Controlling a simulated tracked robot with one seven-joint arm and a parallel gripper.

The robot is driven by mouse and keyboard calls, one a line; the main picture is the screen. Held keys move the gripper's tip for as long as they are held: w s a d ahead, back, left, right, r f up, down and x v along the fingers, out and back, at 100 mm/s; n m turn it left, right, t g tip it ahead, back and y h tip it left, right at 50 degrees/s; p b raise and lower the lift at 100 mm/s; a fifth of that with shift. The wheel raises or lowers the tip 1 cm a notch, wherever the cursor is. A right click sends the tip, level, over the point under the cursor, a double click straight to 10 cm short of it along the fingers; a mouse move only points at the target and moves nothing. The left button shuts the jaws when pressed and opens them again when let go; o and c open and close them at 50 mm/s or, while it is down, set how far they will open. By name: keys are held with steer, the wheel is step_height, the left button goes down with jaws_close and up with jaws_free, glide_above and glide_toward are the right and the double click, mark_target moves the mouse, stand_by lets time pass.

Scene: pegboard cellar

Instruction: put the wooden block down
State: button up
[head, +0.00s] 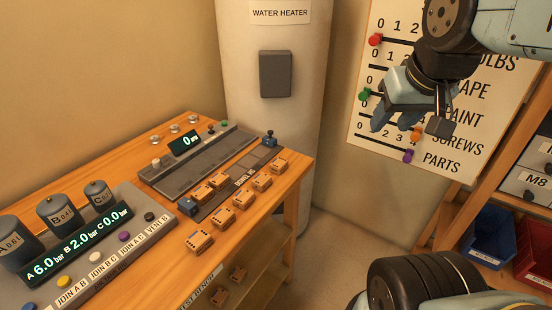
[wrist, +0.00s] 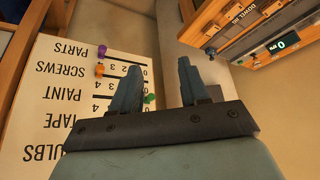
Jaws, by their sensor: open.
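Several small wooden blocks lie on the workbench (head: 170,255) in the head view. The nearest wooden block (head: 199,240) is by the bench's front edge, with others in a row behind it and two beside the dowel jig (head: 245,176). Which block the task means, I cannot tell. My gripper (head: 395,120) is high at the right, in front of the wall chart, well away from the blocks. In the wrist view my gripper (wrist: 160,70) has its two fingers apart with nothing between them.
The wall chart (head: 405,150) carries coloured pegs. A water heater (head: 280,120) stands behind the bench. A gauge console (head: 100,240) with cylinders is at left. Blue (head: 487,240) and red bins (head: 535,255) stand at right.

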steer(key=o, duration=0.3)
steer(key=shift+w+a+n, duration=0.1)
steer(key=shift+w+n, duration=0.3)
steer(key=shift+o, duration=0.9)
steer(key=w+a+f+n+g, duration=0.1)
steer(key=w+a+f+n, duration=0.1)
steer(key=w+n, duration=0.4)
steer(key=shift+w+a+n+h, duration=0.2)
steer(key=shift+w+n+h, duration=0.15)
steer(key=shift+n, duration=0.15)
steer(key=n+g+h, duration=0.1)
steer(key=n+h, duration=0.1)
steer(key=n, duration=1.9)
glide_above(278, 163)
steer(key=s+a, duration=0.1)
steer(key=s, duration=0.1)
step_height(278, 163, down, 22)
steer(key=shift+f, duration=0.15)
steer(key=shift+w+x, duration=0.2)
steer(key=shift+x, duration=2.25)
